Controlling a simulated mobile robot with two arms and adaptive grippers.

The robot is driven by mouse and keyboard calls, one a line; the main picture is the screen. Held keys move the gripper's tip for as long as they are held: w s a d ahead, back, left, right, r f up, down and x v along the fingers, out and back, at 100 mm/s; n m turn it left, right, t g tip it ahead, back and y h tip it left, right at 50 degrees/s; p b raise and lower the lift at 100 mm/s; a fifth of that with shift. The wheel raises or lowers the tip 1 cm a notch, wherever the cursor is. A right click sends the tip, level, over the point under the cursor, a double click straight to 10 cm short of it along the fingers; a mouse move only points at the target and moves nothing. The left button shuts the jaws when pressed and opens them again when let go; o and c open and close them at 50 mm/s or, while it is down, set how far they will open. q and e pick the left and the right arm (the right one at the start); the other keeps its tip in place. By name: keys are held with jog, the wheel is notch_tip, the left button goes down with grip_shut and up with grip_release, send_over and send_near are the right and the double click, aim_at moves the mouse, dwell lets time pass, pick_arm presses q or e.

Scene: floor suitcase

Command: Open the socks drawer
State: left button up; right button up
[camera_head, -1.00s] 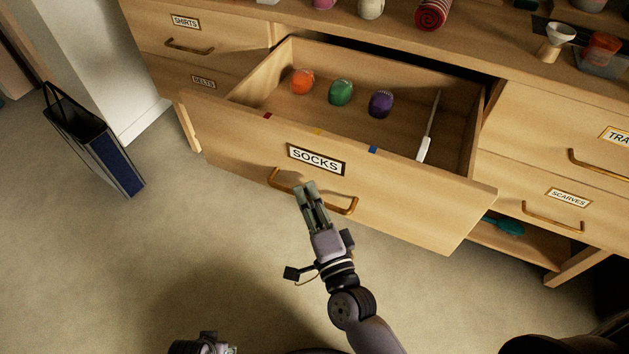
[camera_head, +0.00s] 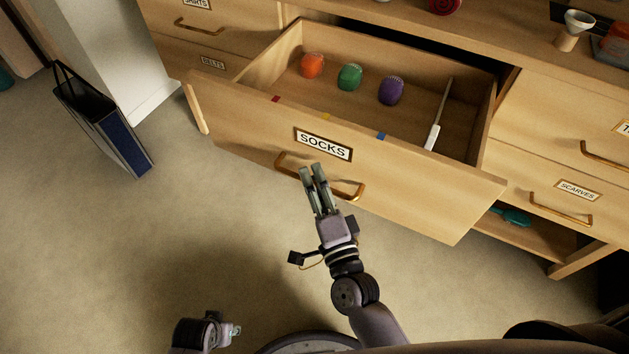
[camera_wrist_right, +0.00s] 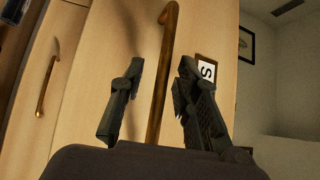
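The socks drawer (camera_head: 255,133), a wooden drawer with a SOCKS label (camera_head: 323,144), stands pulled well out of the dresser. Its bronze bar handle (camera_head: 347,193) is on the front below the label and also shows in the right wrist view (camera_wrist_right: 158,95). My right gripper (camera_head: 312,170) is at the handle's left-middle part. In the right wrist view its two fingers (camera_wrist_right: 160,95) are apart, with the bar showing in the gap and clear space on both sides. My left gripper (camera_head: 234,330) is low near the bottom edge, away from the drawer; its fingers are too small to judge.
Inside the drawer lie orange (camera_head: 312,65), green (camera_head: 350,77) and purple (camera_head: 391,91) rolled bundles and a white-handled long item (camera_head: 432,137). A SCARVES drawer (camera_head: 545,190) is at right. A dark blue bag (camera_head: 110,130) stands at left. The floor before the drawer is clear.

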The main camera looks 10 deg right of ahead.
jog(key=v, duration=1.2)
